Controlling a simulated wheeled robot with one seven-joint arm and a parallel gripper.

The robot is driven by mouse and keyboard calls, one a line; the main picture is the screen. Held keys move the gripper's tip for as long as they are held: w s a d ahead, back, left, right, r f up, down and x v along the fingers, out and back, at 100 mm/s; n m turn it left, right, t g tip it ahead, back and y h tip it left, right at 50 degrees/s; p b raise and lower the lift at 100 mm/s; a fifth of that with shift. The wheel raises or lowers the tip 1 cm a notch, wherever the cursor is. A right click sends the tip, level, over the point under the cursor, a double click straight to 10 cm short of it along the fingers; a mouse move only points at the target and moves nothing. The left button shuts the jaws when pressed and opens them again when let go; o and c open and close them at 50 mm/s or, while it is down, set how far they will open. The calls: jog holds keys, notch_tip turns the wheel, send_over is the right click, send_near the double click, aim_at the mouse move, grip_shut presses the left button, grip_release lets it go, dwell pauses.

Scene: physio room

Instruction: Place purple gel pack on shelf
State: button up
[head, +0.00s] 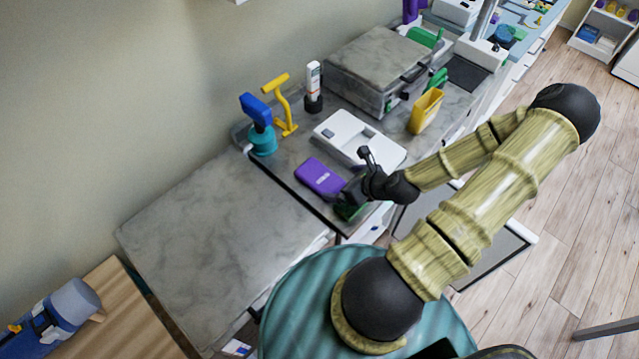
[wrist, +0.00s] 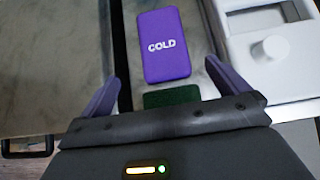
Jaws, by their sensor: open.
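The purple gel pack (head: 320,177) lies flat on the grey counter. In the wrist view the gel pack (wrist: 165,46) shows the word "COLD" and sits ahead of my fingers, roughly between their lines. My gripper (head: 352,190) is at the pack's right end in the head view. In the wrist view my gripper (wrist: 160,72) is open, its two purple-grey fingers apart with nothing held. Whether the fingertips overlap the pack's near end is hard to tell. A white shelf unit (head: 603,47) with small items stands at the far top right.
A white tray-like device (head: 358,138) lies close beside the pack. A dark green patch (wrist: 172,97) lies between my fingers. The left grey tabletop (head: 215,245) is bare.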

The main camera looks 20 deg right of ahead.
aim_at(322, 178)
jog(key=shift+b+x, duration=1.8)
jog(key=shift+b, duration=0.2)
jog(key=shift+w+a+f+p, duration=0.2)
jog(key=shift+w+f+p, duration=0.1)
jog(key=shift+p, duration=0.15)
jog(key=shift+w+a+f, duration=0.1)
jog(key=shift+w+f, duration=0.2)
jog(key=shift+w, duration=0.05)
jog(key=shift+w+a+f+p, duration=0.2)
jog(key=shift+w+f+p, duration=0.15)
jog(key=shift+w, duration=0.25)
jog(key=p+x, duration=0.1)
jog(key=x, duration=0.3)
jog(key=shift+w+d+r, duration=0.1)
jog(key=shift+w+d, duration=0.05)
